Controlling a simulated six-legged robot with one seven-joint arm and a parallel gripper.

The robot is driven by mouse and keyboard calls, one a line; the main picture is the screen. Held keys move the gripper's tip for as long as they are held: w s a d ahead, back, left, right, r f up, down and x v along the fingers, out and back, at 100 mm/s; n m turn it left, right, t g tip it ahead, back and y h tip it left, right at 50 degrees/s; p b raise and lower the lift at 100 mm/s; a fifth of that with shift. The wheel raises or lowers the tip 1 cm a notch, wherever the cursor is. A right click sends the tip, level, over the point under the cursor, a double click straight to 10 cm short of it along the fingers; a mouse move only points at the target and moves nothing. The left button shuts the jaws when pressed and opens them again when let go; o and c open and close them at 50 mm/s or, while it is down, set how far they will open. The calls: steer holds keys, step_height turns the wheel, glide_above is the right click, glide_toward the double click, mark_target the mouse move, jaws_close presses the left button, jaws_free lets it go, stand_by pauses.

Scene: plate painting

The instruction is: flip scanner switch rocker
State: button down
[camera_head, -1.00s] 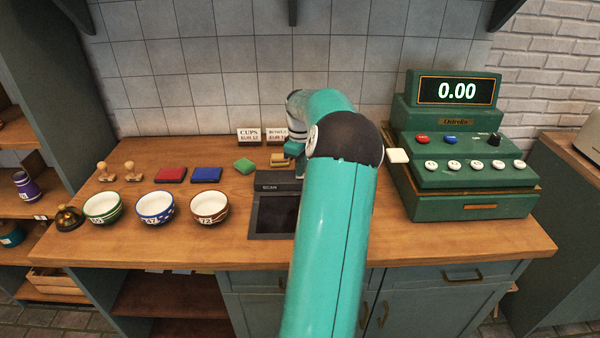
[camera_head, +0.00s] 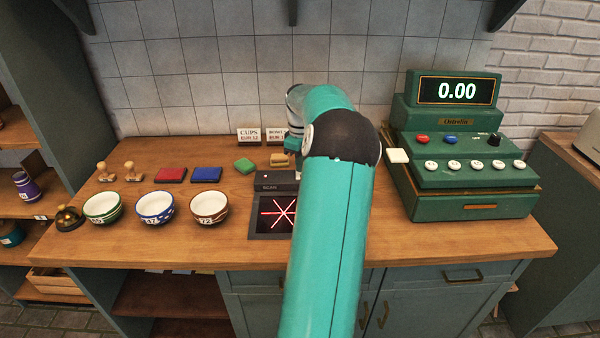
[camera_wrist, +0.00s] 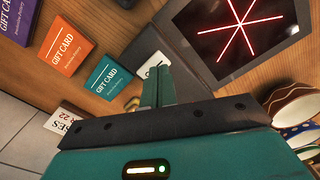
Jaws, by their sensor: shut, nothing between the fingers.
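The scanner (camera_head: 263,228) is a dark, flat unit on the counter with a raised housing marked SCAN (camera_head: 270,188) at its back. Its dark window shows a red star of crossing lines, and a small red light shows on the housing. The scanner also shows at the top of the wrist view (camera_wrist: 205,52), with the red star lit. My gripper (camera_wrist: 158,84) is shut and empty, with its fingers close to the scanner's edge in that view. In the head view my arm hides the fingers and the scanner's right part.
Gift cards in purple, orange (camera_wrist: 67,48) and teal (camera_wrist: 108,77) lie near my gripper. Three bowls, including a brown one (camera_head: 209,206), stand left of the scanner. Sponges (camera_head: 244,166) and price signs (camera_head: 249,135) are behind. A green cash register (camera_head: 465,175) stands right.

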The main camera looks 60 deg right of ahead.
steer(key=shift+r, duration=2.4)
steer(key=w+a+r+h, duration=0.1)
steer(key=w+a+r, duration=0.25)
steer(key=a, duration=0.55)
steer(key=w+a+r+n, duration=0.1)
steer(key=w+a+r, duration=0.3)
steer(key=a, duration=0.6)
steer(key=w+a+r+h, duration=0.1)
steer(key=w+a+r, duration=0.1)
steer(key=w+a, duration=0.5)
steer(key=s+a+r+t, duration=0.1)
steer(key=s+a+t, duration=0.15)
steer(key=a, duration=0.65)
steer(key=s+a+t, duration=0.1)
steer(key=s+a, duration=0.2)
steer(key=a, duration=0.7)
steer(key=s+a+f+t+y, duration=0.2)
steer(key=s+a+f, duration=0.2)
steer(key=s+a, duration=0.5)
steer(key=a, duration=0.3)
steer(key=shift+s+a, duration=0.3)
steer(key=shift+a, duration=0.1)
